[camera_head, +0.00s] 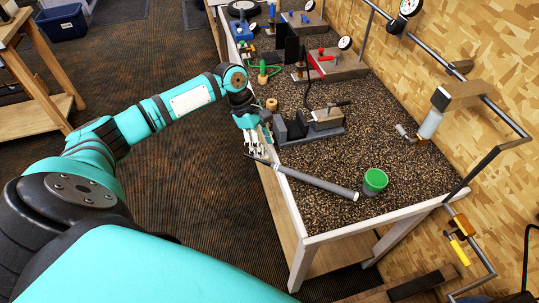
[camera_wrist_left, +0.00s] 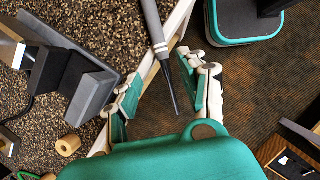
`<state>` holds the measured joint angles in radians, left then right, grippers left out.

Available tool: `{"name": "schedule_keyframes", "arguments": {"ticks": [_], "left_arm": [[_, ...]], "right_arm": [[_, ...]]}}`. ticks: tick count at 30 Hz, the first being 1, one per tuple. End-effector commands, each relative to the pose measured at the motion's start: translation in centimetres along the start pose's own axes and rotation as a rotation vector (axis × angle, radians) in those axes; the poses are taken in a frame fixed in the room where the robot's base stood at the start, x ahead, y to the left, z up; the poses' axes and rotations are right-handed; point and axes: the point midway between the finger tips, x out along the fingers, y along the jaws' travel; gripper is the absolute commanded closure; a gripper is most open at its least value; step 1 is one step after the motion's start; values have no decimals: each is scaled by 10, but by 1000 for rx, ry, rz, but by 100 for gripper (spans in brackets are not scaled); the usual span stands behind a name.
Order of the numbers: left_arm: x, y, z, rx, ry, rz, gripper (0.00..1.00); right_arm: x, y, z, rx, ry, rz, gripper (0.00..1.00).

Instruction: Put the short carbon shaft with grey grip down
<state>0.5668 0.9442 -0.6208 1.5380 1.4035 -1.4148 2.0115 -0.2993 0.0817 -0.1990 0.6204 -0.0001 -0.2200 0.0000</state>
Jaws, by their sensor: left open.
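The short carbon shaft with grey grip (camera_head: 315,181) lies on the speckled top of the workbench (camera_head: 330,215), near its front edge. Its thin dark end points left and reaches out past the white bench edge. My left gripper (camera_head: 256,150) is open at that dark end, just off the edge. In the left wrist view the grey grip (camera_wrist_left: 152,22) comes in from the top, and the dark tapered end lies between the spread fingers of my left gripper (camera_wrist_left: 165,88), apart from both. My right gripper is not in view.
A green-lidded tin (camera_head: 375,181) stands close to the grip's right end. A dark vise-like fixture (camera_head: 293,129) sits just behind the shaft. Gauges and tools fill the far bench. A bracketed rail runs along the wall. Some bench top right of the fixture is clear.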

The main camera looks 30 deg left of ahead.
Motion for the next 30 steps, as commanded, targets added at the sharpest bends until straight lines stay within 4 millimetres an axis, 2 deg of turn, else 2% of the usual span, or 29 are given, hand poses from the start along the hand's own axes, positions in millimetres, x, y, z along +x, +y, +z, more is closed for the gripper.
{"name": "schedule_keyframes", "arguments": {"ticks": [3,6,10,15,30], "left_arm": [[-25,1,-1,0,1,3,57],[-41,1,-1,0,0,3,57],[-54,0,0,0,0,0,57],[-60,0,0,0,0,-1,57],[-60,0,0,0,0,-1,57]], "right_arm": [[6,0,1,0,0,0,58],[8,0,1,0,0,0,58],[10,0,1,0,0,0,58],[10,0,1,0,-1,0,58],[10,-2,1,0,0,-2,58]]}}
